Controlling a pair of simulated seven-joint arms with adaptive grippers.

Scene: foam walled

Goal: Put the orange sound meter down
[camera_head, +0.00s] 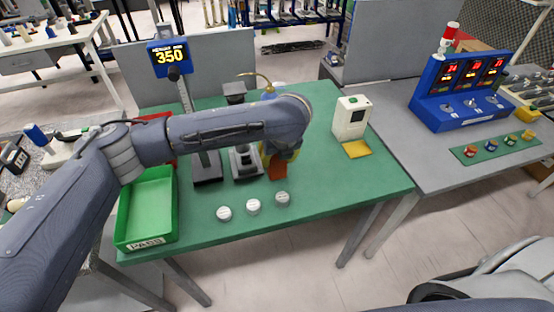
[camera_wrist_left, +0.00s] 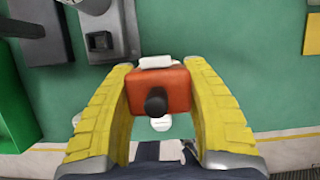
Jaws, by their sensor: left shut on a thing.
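The orange sound meter (camera_wrist_left: 160,86) is a boxy orange-red body with a black knob-like part facing the left wrist camera. My left gripper (camera_wrist_left: 161,92) has its two yellow fingers on either side of the meter and is shut on it. In the head view a bit of the orange meter (camera_head: 278,170) shows below my left gripper (camera_head: 282,152), over the green table (camera_head: 340,187). My own arm hides most of the meter there. I cannot tell whether the meter touches the table. My right gripper is not in view.
Three white discs (camera_head: 253,206) lie near the table's front edge. A green PASS tray (camera_head: 150,205) is at left, with a grey-black stand (camera_head: 245,163) and a pole display reading 350 (camera_head: 170,57). A white device (camera_head: 351,118) and yellow pad (camera_head: 357,149) are at right. Green surface between is clear.

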